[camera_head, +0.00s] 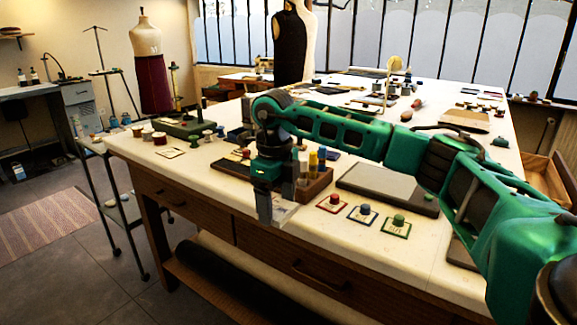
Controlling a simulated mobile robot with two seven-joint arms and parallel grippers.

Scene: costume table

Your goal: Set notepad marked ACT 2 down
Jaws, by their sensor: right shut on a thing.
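My right gripper (276,207) points down over the front edge of the white table (150,160), near the middle of the picture. It is shut on a small pale, flat thing, which I take to be the notepad (286,212). The fingers cover part of it, and no ACT 2 marking can be read from here. I cannot tell whether the notepad touches the tabletop. My left gripper is not in view.
Right of the gripper lie cards with red (324,208), blue (354,217) and green (387,232) borders, each bearing a small knob-like thing. A wooden box (318,186) with bottles stands just behind the gripper. A dark-edged grey board (385,187) lies farther right.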

